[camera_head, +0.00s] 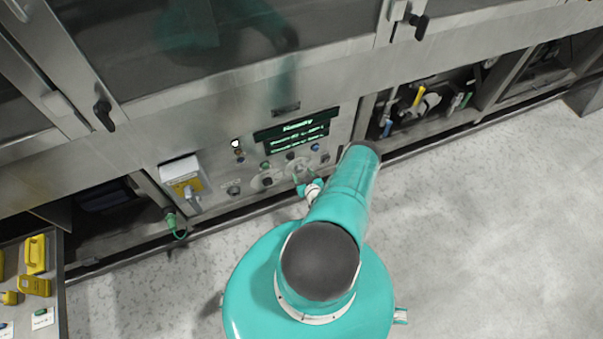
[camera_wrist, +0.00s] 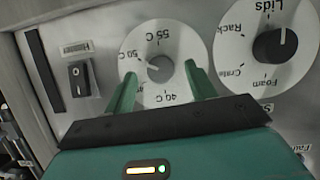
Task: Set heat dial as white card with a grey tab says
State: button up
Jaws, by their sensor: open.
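The heat dial (camera_wrist: 160,67) is a dark grey knob on a white disc marked 55 C, 50 C and 40 C, upside down in the wrist view. A pale mark on the knob seems to point left, near 50 C. My gripper (camera_wrist: 160,74) is open, its green fingers on either side of the knob; I cannot tell whether they touch it. In the head view my gripper (camera_head: 312,188) is at the lower part of the control panel (camera_head: 225,166), partly hiding it. I cannot make out a white card with a grey tab.
A second dial (camera_wrist: 275,45) marked Lids, Rack, Crate and Foam is beside the heat dial. A rocker switch (camera_wrist: 80,78) is on its other side. A lit display (camera_head: 297,131) is above the dials. White cards with coloured tabs (camera_head: 43,318) lie at lower left.

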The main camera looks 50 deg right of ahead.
jog(key=shift+x, duration=0.95)
jog(key=c, duration=1)
jog(key=n+h, duration=0.1)
jog(key=n, duration=0.1)
jog(key=shift+w+a+n+g+h, duration=0.15)
jog(key=shift+n+g+h, duration=0.55)
jog(key=shift+n+h, duration=0.5)
jog(key=shift+n, duration=0.3)
